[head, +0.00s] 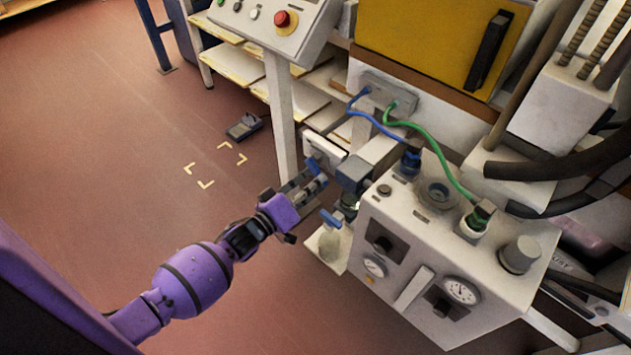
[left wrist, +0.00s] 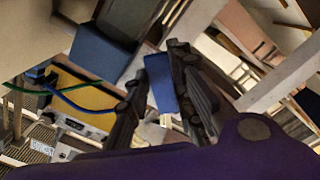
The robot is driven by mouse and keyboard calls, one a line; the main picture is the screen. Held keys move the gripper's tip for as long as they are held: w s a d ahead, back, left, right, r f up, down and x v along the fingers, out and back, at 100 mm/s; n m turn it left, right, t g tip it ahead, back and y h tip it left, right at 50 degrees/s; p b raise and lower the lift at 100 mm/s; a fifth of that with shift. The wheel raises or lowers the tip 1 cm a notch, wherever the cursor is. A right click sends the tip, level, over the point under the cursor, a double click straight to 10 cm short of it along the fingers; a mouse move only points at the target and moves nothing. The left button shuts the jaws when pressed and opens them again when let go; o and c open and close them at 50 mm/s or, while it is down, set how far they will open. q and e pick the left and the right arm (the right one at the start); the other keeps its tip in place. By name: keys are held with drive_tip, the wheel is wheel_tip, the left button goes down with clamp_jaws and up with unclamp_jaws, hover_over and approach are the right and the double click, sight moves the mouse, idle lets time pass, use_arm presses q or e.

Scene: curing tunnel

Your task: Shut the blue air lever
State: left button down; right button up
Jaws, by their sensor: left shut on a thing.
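The blue air lever (head: 314,165) stands at the left side of the white control box, beside a dark grey block (head: 353,172). My left gripper (head: 306,183) is at the lever, reaching in from the lower left. In the left wrist view the blue lever (left wrist: 161,92) lies between the two dark fingers of my left gripper (left wrist: 168,62), which is shut on it. The fingers hide part of the lever, and its pivot is hard to make out. My right gripper is in neither view.
The white control box (head: 398,232) with gauges stands right of my gripper. A second blue handle (head: 331,218) sits just below, above a clear bowl (head: 330,245). Blue (head: 363,113) and green (head: 428,138) hoses run behind. The red floor at left is mostly clear.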

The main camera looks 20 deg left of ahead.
use_arm(q)
drive_tip(key=shift+w+a+f+m+b, duration=0.25)
drive_tip(key=shift+a+m, duration=0.3)
drive_tip(key=shift+m, duration=1.05)
drive_tip(key=shift+w+a+f+m+b, duration=0.1)
drive_tip(key=shift+a+f+m+b, duration=0.3)
drive_tip(key=shift+m, duration=1.2)
drive_tip(key=shift+w+a+f+m+b, duration=0.15)
drive_tip(key=shift+a+m, duration=0.5)
drive_tip(key=shift+m, duration=0.95)
drive_tip(key=c, duration=1.5)
unclamp_jaws()
drive_tip(key=v, duration=1.2)
drive_tip(key=shift+r, duration=0.1)
